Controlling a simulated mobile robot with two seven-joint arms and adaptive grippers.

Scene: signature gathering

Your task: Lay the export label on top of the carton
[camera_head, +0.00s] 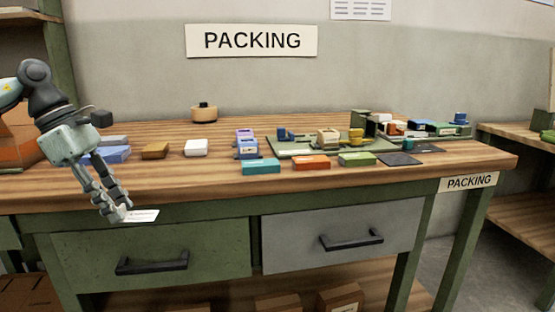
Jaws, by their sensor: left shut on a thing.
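My left gripper (118,213) reaches down from the left at the front edge of the packing bench. It is shut on a white label (142,216), a flat piece with faint print too small to read. The label juts out to the right of the fingertips, roughly level with the bench's front edge, above the green drawer. An orange-brown box (17,140), which may be the carton, stands at the far left of the bench. It is partly hidden behind my left arm and cut by the picture's edge. My right gripper is not in view.
Several small coloured boxes, among them a teal one (261,167) and an orange one (311,163), lie on the wooden bench (215,175). A green tray (285,150) holds parts. A tape roll (204,113) stands at the back. Brown boxes (341,297) sit on the lower shelf.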

